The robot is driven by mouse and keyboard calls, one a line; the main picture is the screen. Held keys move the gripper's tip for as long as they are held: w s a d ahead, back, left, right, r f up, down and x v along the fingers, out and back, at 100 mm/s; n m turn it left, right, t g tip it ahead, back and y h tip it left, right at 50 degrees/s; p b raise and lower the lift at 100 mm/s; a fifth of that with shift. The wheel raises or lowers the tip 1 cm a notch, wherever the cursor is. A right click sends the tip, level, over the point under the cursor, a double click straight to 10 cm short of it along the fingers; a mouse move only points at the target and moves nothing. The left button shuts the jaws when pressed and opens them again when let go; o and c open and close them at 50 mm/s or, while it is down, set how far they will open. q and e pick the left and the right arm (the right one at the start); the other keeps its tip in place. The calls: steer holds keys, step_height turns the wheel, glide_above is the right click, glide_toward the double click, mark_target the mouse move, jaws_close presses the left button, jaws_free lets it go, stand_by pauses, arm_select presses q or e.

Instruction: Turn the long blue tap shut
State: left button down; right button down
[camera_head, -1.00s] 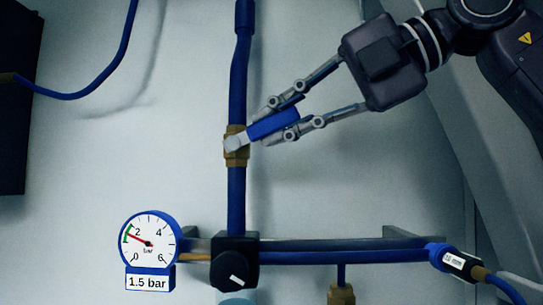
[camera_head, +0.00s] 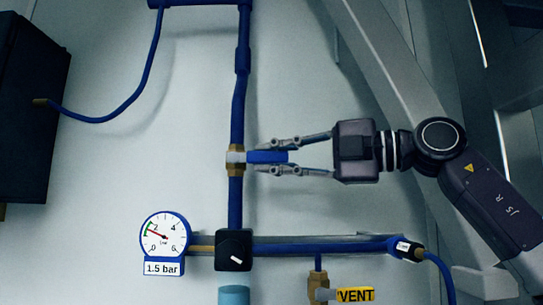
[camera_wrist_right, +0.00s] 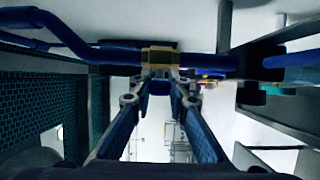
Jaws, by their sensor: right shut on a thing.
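The long blue tap handle (camera_head: 267,157) sticks out to the right from a brass valve (camera_head: 236,160) on the upright blue pipe (camera_head: 237,205). The handle lies about level, across the pipe. My right gripper (camera_head: 280,157) is shut on the handle, one finger above it and one below. In the right wrist view the brass valve (camera_wrist_right: 160,56) is straight ahead of the fingertips, and the blue handle (camera_wrist_right: 159,88) shows between the fingers. My left gripper is not in view.
A gauge (camera_head: 165,234) labelled 1.5 bar stands at lower left. Beside it is a black knob (camera_head: 234,250) on the level blue pipe (camera_head: 320,246). A VENT tag (camera_head: 355,295) hangs below. A dark box (camera_head: 30,110) is at the left. The wall around the tap is clear.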

steer(key=shift+f, duration=0.1)
steer(key=c, duration=1.9)
jaws_free()
steer(key=shift+o, duration=0.3)
steer(key=shift+d, duration=0.1)
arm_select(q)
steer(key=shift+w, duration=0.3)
arm_select(e)
steer(key=v, duration=1.2)
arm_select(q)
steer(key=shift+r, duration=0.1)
